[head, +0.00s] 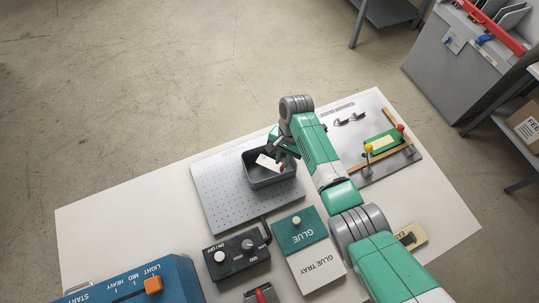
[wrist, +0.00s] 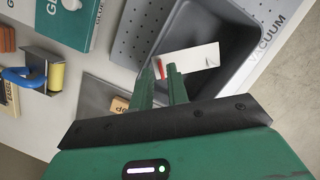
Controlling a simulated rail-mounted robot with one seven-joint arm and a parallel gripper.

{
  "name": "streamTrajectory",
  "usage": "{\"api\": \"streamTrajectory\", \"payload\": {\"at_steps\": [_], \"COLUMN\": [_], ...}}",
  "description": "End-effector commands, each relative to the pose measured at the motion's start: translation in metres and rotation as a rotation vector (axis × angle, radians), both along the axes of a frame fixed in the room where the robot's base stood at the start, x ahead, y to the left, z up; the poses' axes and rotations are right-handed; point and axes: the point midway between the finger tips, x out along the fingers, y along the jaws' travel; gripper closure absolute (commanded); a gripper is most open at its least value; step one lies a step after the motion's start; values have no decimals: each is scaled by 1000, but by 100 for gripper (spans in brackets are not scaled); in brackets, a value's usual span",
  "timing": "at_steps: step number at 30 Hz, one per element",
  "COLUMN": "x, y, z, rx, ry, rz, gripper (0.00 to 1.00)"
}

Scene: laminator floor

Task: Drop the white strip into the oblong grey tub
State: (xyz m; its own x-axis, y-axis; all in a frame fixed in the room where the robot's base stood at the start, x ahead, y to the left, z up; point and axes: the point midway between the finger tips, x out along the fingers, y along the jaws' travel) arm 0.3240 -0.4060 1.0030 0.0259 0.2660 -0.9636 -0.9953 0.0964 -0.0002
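The oblong grey tub (head: 270,181) stands on the perforated plate. In the wrist view the tub (wrist: 235,38) fills the upper right. The white strip (head: 266,161) shows within the tub's outline. In the wrist view the strip (wrist: 197,57) lies slantwise across the tub's inside, with a red mark at its left end by my fingertips. My gripper (head: 283,152) points down over the tub. In the wrist view its fingers (wrist: 161,72) stand apart with a visible gap. I cannot tell whether the strip touches the fingers or the tub's floor.
The perforated plate (head: 222,205) lies under the tub. A control box (head: 236,254) and a glue tray (head: 308,248) stand nearer me. A green jig with red and yellow knobs (head: 383,142) is at the right. The table's far left (head: 120,220) is clear.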

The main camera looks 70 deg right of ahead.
Motion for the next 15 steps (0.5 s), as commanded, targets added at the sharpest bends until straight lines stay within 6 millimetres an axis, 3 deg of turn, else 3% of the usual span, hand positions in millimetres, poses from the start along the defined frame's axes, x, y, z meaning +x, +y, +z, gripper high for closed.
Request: {"api": "streamTrajectory", "payload": {"at_steps": [10,15], "x": [0,0], "y": [0,-8], "z": [2,30], "rx": [0,-2], "ry": [0,-2], "rz": [1,0], "gripper": [71,71]}}
